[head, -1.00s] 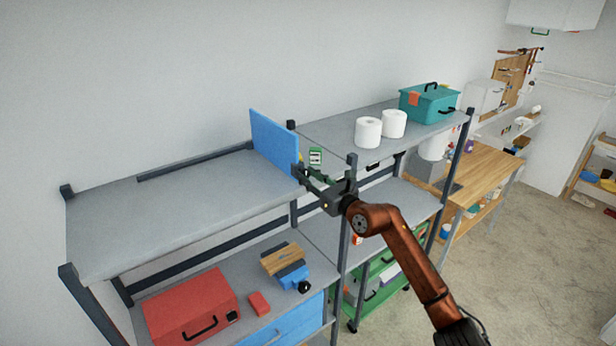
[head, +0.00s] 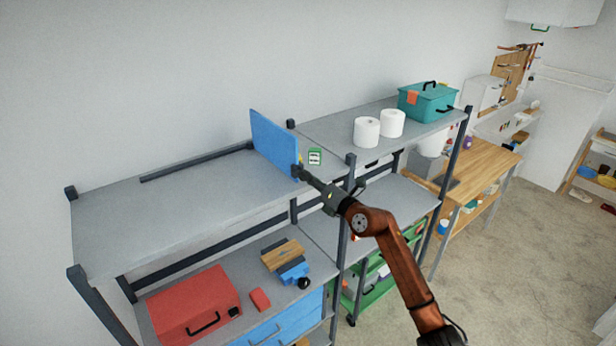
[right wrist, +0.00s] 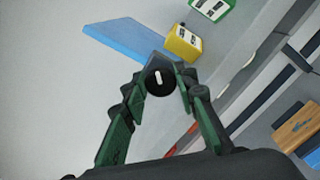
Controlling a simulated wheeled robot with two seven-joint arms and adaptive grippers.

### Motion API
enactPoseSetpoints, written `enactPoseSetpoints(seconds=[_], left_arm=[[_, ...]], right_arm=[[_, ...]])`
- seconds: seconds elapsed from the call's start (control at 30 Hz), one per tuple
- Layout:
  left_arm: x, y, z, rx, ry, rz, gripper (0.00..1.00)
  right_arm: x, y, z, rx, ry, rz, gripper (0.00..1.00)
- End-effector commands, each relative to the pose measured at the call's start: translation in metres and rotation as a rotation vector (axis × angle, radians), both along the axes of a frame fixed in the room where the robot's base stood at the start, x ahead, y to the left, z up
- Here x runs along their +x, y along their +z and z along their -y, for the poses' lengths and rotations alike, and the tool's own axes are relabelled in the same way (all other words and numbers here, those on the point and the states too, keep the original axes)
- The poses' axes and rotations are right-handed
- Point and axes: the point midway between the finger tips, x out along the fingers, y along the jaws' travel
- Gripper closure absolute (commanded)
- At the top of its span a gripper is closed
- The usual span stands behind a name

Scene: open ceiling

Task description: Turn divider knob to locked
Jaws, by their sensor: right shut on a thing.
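The blue divider (head: 272,143) stands upright on the grey upper shelf; it also shows in the right wrist view (right wrist: 125,38). The round black knob (right wrist: 159,79), with a short white mark, is at the divider's end in the right wrist view. My right gripper (head: 298,172) is at that end, with its fingers closed on the knob's two sides in the wrist view (right wrist: 160,82). The fingers hide the knob in the head view. A yellow label block (right wrist: 183,42) and a green one (right wrist: 212,8) are beyond the knob. My left gripper is out of view.
Two white rolls (head: 367,132) and a teal toolbox (head: 428,102) stand on the right upper shelf. A dark post (head: 345,215) rises close to my right arm. Below are a red toolbox (head: 193,303) and a wood-topped blue vise (head: 284,258). The left upper shelf (head: 170,205) is clear.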

Motion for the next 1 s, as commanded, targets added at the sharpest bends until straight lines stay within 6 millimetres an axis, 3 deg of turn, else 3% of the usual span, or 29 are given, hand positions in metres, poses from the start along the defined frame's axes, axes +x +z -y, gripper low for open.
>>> enactPoseSetpoints(seconds=[0.6, 1.0], left_arm=[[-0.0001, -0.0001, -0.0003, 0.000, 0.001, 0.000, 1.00], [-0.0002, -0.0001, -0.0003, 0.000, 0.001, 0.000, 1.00]], right_arm=[[0.0008, -0.0014, 0.0010, 0.455, 0.000, -0.329, 0.98], [0.0009, -0.0025, 0.0012, 0.622, -0.001, -0.451, 0.98]])
